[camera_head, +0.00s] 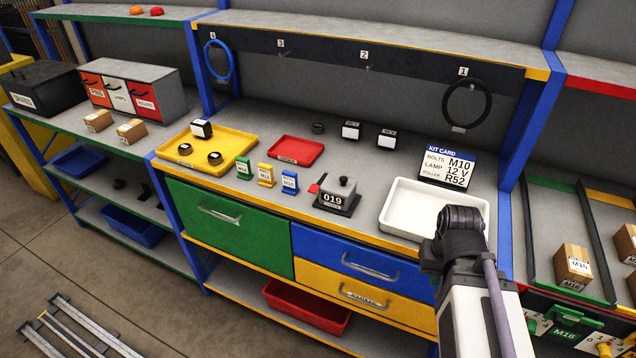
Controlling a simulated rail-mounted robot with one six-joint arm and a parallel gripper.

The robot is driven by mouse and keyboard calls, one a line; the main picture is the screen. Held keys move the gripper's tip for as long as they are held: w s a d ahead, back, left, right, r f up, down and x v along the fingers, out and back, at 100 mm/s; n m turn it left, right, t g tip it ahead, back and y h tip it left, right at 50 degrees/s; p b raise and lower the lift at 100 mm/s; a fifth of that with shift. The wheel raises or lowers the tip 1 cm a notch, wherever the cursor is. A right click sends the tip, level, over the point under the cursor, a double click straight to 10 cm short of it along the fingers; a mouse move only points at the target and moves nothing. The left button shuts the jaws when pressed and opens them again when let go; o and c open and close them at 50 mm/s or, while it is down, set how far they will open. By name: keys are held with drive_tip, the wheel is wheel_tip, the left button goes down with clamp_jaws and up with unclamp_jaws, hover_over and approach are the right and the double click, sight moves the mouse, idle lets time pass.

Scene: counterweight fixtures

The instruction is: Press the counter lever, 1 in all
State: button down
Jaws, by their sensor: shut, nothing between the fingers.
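The counter (334,200) is a small dark device with a grey body that reads 019. It stands on the grey bench top, near the front edge and left of the white tray. A red-tipped lever (317,186) sticks out from its left side, and a round knob (344,181) sits on top. My arm rises from the lower right and ends in a dark joint in front of the white tray, to the right of the counter and apart from it. No fingers of my gripper can be made out.
The white tray (400,222) is right of the counter. Blue, yellow and green labelled blocks (289,182) stand close on its left. Drawers (235,225) are below.

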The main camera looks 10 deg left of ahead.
idle(0.9)
wheel_tip(320, 180, up, 14)
drive_tip(key=n+t+p, duration=0.8)
drive_tip(key=p, duration=0.2)
hover_over(319, 183)
drive_tip(key=shift+s+a+r, duration=0.2)
drive_tip(key=shift+s+a, duration=0.15)
drive_tip(key=shift+a, duration=0.05)
drive_tip(key=f+b, duration=0.9)
drive_tip(key=shift+s, duration=0.3)
